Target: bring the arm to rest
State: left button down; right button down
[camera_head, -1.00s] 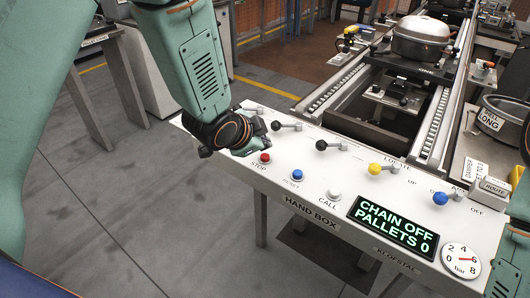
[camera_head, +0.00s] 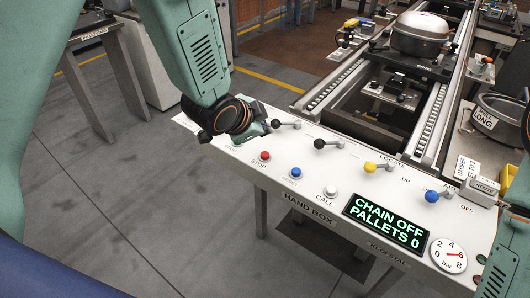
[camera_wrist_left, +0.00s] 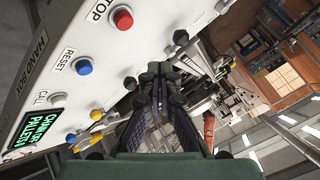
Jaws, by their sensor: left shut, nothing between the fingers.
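My left gripper (camera_head: 258,128) is over the far left end of the white hand box panel (camera_head: 240,151), near the leftmost levers. In the left wrist view its fingers (camera_wrist_left: 155,85) are together with nothing between them. The panel carries a red STOP button (camera_head: 265,156), a blue RESET button (camera_head: 296,172), a white CALL button (camera_head: 330,191) and several levers, among them a black one (camera_head: 319,144), a yellow one (camera_head: 369,167) and a blue one (camera_head: 431,196). The wrist hides part of the panel's left end. My right gripper is not in view.
A display (camera_head: 389,222) reads CHAIN OFF, PALLETS 0. Behind the panel runs a conveyor (camera_head: 345,82) with a silver compressor shell (camera_head: 421,36) on a pallet. Open floor (camera_head: 130,200) lies to the left.

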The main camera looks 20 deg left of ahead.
pick_arm(q)
jog(key=shift+r, duration=0.1)
jog(key=s+a+f+n+g, duration=0.2)
jog(key=s+f, duration=0.5)
jog(key=s, duration=0.5)
jog(key=s+a+f+n+g+y, duration=0.1)
jog(key=s+f+n+g, duration=0.3)
jog(key=s, duration=0.9)
jog(key=s+a+f+n+g+y, duration=0.1)
jog(key=s+a+f+n+g, duration=0.2)
jog(key=s+f+n, duration=0.3)
jog(key=s+f, duration=0.5)
jog(key=s, duration=0.1)
jog(key=shift+s+a+f, duration=0.15)
jog(key=shift+f, duration=0.15)
